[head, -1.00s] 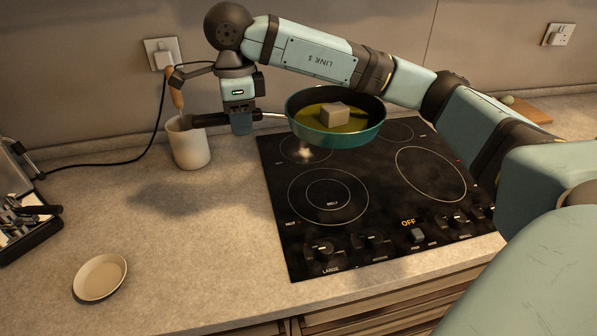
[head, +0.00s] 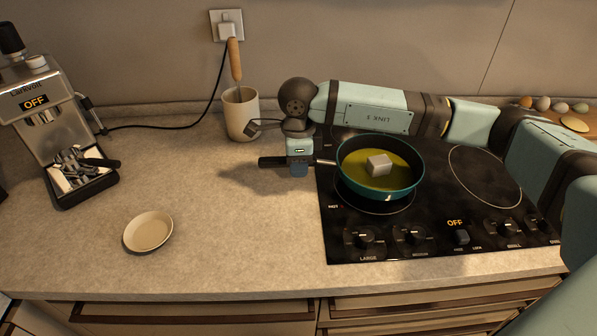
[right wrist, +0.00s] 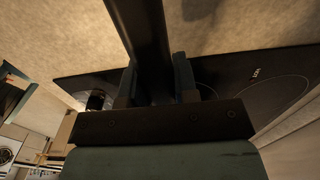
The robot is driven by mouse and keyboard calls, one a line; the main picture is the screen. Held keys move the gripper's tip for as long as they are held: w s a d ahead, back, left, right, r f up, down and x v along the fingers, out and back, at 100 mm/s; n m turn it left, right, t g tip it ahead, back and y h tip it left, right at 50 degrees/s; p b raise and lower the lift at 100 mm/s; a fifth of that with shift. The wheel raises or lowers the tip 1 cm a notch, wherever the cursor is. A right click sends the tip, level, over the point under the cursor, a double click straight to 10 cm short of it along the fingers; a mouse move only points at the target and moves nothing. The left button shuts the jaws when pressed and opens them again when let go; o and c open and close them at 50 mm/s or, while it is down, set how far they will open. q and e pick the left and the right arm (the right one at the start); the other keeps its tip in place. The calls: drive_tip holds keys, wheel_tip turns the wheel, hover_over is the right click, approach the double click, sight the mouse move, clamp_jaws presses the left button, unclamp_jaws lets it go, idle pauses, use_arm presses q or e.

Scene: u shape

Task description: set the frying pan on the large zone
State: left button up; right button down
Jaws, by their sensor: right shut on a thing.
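The teal frying pan (head: 358,176) holds yellowish liquid and a pale cube. It is level over the front left zone (head: 372,207) of the black hob, a ringed zone mostly hidden under the pan. The front edge of that ring shows below the pan. I cannot tell for sure whether the pan touches the glass. My right gripper (head: 299,168) is shut on the pan's dark handle, left of the hob. The right wrist view shows the handle (right wrist: 145,35) between its two fingers (right wrist: 155,85). My left gripper is not in view.
A cream crock (head: 241,118) with a wooden-handled utensil stands behind the gripper. A coffee machine (head: 50,120) is at the left and a small dish (head: 148,232) at the front left. Hob knobs (head: 413,235) line the front. The right rear zone (head: 485,178) looks clear.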

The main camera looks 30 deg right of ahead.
drive_tip(key=shift+f, duration=1.5)
drive_tip(key=c, duration=0.9)
unclamp_jaws()
wheel_tip(320, 180, up, 12)
drive_tip(key=shift+r, duration=0.1)
